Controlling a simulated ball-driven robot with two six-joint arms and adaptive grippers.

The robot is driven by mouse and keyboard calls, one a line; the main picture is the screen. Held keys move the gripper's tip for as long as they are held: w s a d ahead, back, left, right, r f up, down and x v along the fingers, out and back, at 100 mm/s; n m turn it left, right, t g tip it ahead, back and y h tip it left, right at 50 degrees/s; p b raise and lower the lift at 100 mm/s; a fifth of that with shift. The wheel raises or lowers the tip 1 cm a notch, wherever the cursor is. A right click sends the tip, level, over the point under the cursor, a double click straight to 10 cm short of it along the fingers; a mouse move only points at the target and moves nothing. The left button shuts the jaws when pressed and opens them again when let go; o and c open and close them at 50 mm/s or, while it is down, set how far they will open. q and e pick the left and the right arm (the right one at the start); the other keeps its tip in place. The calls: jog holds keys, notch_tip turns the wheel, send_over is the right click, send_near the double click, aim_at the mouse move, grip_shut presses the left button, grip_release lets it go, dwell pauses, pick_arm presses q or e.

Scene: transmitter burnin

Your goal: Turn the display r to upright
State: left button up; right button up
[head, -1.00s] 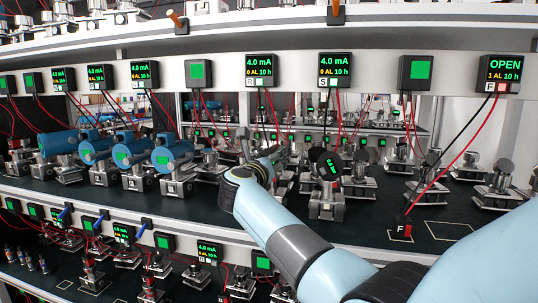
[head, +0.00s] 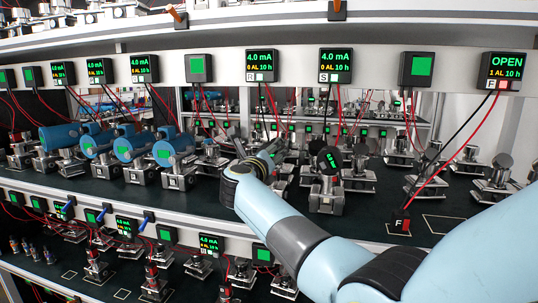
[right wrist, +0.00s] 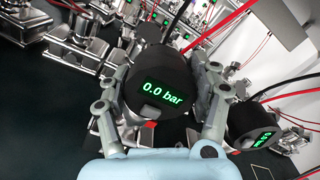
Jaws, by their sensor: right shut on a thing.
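The display r (right wrist: 163,88) is a round black head reading "0.0 bar" in green in the right wrist view. Its text leans only slightly there. My right gripper (right wrist: 168,75) has one finger on each side of it and is shut on it. In the head view my right gripper (head: 270,155) is at this transmitter, largely hiding it, so its tilt cannot be read there. The monitor marked R (head: 260,66) above reads 4.0 mA. My left gripper is not in view.
A neighbouring transmitter (head: 328,163) with a strongly tilted display stands close to the right; its display also shows in the right wrist view (right wrist: 254,140). Blue transmitters (head: 130,150) stand at the left. Red and black leads hang from the monitors.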

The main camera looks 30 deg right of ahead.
jog(key=o, duration=1.1)
jog(key=shift+o, duration=0.2)
jog(key=shift+a, duration=0.15)
jog(key=v, duration=0.7)
jog(key=shift+s, duration=0.15)
